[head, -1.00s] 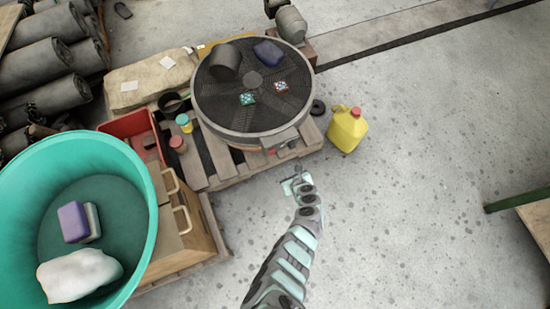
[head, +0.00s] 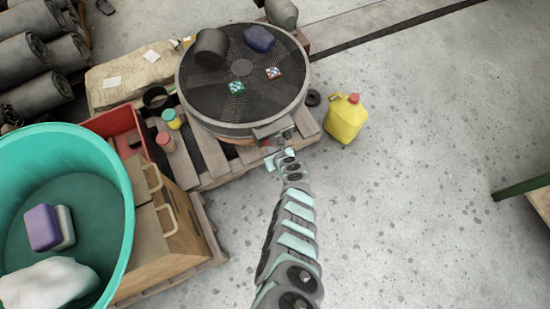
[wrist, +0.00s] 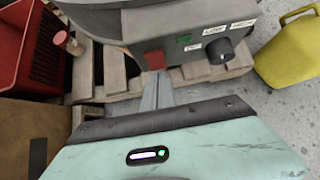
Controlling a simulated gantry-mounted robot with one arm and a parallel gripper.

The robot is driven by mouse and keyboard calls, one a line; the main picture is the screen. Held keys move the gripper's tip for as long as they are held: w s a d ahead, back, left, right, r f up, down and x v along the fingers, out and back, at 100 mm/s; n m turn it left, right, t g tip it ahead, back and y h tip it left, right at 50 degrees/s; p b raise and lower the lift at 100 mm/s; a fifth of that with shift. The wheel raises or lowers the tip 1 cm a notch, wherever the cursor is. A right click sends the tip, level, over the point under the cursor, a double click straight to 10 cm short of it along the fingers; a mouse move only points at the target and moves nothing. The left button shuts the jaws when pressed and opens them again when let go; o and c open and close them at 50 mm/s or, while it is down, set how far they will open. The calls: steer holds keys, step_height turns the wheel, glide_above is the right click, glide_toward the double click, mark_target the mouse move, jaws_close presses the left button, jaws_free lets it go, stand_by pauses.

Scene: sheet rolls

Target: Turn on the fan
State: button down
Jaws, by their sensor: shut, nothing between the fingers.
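The fan (head: 240,105) is a large round drum with a dark grille, lying face up on a wooden pallet (head: 208,150). A control box on its near side shows a red switch (wrist: 155,60), a black knob (wrist: 214,51) and a green label (wrist: 184,39) in the wrist view. White labels sit around the knob; one reads LOW. My gripper (wrist: 157,92) is shut and empty, its fingertips just below the red switch. I cannot tell whether they touch it. In the head view my gripper (head: 270,150) is at the fan's front edge, partly hidden by my wrist.
On the grille lie a dark cylinder (head: 211,46), a blue block (head: 259,38), and green (head: 236,87) and red (head: 273,72) patterned boxes. A yellow jug (head: 345,120) stands right, a teal tub (head: 120,190) and red crate (head: 112,122) left.

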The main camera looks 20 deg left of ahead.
steer(key=shift+w+a+f, duration=0.1)
steer(key=shift+w+a, duration=0.3)
steer(key=shift+w, duration=0.05)
steer(key=t+y+b, duration=0.1)
steer(key=b, duration=0.3)
steer(key=f+t+y+b, duration=0.1)
steer(key=b, duration=0.2)
steer(key=shift+a+b, duration=0.1)
steer(key=shift+b, duration=0.25)
steer(key=shift+r, duration=0.1)
steer(key=shift+r, duration=0.15)
steer(key=shift+r+p, duration=0.8)
steer(key=shift+p, duration=0.25)
